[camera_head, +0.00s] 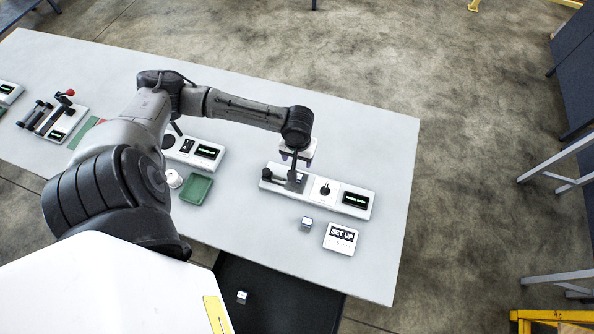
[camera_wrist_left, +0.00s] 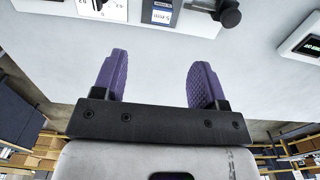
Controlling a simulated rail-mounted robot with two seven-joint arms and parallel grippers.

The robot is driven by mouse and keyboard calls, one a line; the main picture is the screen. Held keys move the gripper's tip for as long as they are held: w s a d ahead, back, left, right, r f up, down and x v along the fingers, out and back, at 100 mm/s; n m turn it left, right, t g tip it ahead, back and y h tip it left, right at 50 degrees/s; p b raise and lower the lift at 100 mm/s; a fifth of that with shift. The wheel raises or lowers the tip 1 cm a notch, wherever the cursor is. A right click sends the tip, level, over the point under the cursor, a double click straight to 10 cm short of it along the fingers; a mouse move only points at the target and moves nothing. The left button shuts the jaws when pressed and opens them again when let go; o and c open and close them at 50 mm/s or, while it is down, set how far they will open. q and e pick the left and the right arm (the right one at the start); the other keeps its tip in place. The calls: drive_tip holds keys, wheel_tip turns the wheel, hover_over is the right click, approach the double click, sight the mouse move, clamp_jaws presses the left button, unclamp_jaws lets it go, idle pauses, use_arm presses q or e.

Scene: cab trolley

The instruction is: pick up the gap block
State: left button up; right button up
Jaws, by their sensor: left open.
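My left gripper (camera_head: 295,160) is open above the white dial unit (camera_head: 325,190), near its left half. In the left wrist view its two purple fingers (camera_wrist_left: 160,75) stand apart with nothing between them. A grey metal block with a blue label (camera_wrist_left: 162,14) sits in the unit, between the dial and a black knob (camera_wrist_left: 228,14); in the head view it shows as a grey piece (camera_head: 297,182) below the gripper. A small silver block (camera_head: 306,223) lies on the table in front of the unit. I cannot tell which is the gap block. My right gripper is not in view.
A green tray (camera_head: 196,190) and another display unit (camera_head: 195,151) lie to the left. Another small block (camera_head: 242,297) rests on a dark surface (camera_head: 275,300) below. The table's right end (camera_head: 395,180) is clear.

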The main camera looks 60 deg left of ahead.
use_arm(q)
drive_tip(key=f, duration=1.3)
drive_tip(key=shift+w+a, duration=0.15)
drive_tip(key=shift+a, duration=0.2)
drive_tip(key=c, duration=1.1)
